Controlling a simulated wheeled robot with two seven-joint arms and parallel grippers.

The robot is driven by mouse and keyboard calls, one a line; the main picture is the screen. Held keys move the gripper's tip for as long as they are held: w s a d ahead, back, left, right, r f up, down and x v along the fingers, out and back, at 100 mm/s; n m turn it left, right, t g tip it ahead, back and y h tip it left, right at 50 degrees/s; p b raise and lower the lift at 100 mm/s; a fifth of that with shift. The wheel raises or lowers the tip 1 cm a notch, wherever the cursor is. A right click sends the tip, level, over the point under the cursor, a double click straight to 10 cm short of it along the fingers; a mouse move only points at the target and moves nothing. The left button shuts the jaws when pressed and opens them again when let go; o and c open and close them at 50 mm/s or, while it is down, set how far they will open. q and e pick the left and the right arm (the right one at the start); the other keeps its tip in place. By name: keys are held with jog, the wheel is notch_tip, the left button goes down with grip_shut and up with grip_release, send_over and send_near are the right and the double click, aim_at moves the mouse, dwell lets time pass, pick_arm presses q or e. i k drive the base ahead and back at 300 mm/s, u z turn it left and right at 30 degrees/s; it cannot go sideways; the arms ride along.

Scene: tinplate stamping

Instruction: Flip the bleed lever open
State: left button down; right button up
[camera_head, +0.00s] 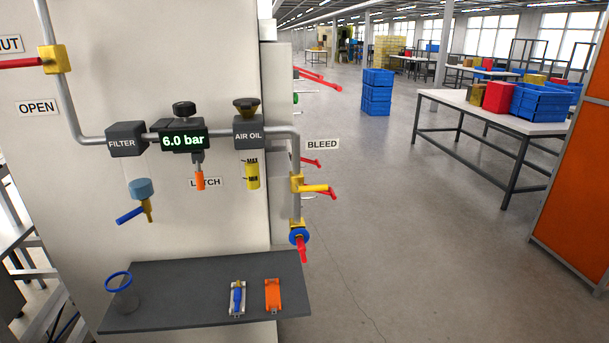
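The BLEED label (322,144) is fixed beside the vertical end of the grey pipe (295,152). Below it, a yellow valve (297,184) sits on this pipe, with a yellow stub and a red-ended lever (329,191) pointing right, roughly level. Lower down, at the pipe's end, is a blue round fitting (299,235) with a red part (303,252) hanging down. I cannot tell for certain which of these is the bleed lever. Neither of my grippers is in view, and nothing touches the valve.
A dark shelf (190,308) below holds a blue-rimmed cup (122,292), a blue-and-white item (237,297) and an orange item (273,295). The gauge (182,140) reads 6.0 bar. Open floor (400,240) lies right of the panel, with an orange panel (575,170) at far right.

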aim_at(317, 188)
jog(key=z, duration=2.1)
jog(key=i, duration=1.25)
jog(key=u, duration=1.95)
